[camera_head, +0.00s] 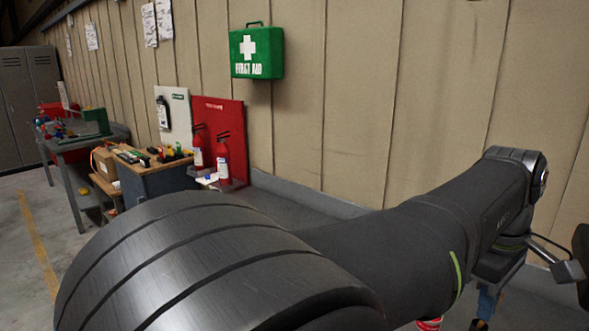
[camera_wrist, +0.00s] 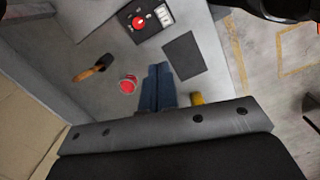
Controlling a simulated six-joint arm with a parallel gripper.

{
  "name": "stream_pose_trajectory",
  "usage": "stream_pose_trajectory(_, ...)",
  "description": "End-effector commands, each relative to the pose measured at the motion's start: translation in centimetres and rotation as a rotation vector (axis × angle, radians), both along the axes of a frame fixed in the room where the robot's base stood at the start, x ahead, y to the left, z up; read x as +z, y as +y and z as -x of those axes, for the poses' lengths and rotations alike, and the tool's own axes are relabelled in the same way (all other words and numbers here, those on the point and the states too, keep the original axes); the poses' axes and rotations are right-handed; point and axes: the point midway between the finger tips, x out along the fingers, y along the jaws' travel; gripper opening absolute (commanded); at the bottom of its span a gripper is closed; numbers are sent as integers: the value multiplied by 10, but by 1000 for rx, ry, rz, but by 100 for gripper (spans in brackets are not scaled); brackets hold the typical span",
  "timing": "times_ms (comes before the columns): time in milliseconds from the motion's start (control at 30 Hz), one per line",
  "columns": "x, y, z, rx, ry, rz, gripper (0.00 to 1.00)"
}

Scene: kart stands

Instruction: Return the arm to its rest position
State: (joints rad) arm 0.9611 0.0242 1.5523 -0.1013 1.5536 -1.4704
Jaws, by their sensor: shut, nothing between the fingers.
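My arm (camera_head: 400,250) stretches across the lower right of the head view. My gripper (camera_wrist: 158,75) shows in the wrist view as two blue fingers pressed together, with nothing between them. The fingers point down over a grey work surface (camera_wrist: 95,28). In the head view only a small part of the gripper (camera_head: 486,304) shows below the wrist, at the lower right. The fingertips look apart from the things around them; their height above the surface is hard to tell.
In the wrist view a red round object (camera_wrist: 128,84) lies left of the fingers, a wooden-handled tool (camera_wrist: 90,71) farther left. A dark square (camera_wrist: 184,57), a red-button panel (camera_wrist: 143,21) and a yellow object (camera_wrist: 197,99) are near. A first aid box (camera_head: 257,52) hangs on the wall.

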Motion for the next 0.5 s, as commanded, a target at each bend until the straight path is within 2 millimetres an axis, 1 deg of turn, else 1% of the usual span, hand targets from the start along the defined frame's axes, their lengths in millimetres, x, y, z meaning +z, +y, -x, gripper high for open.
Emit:
stream_pose_trajectory(33,11,3,-2,41,2,6,0)
stream_pose_trajectory(200,38,12,-4,159,24,8,0)
stream_pose_trajectory(333,52,18,-4,220,36,7,0)
stream_pose_trajectory(500,61,22,-4,258,41,7,0)
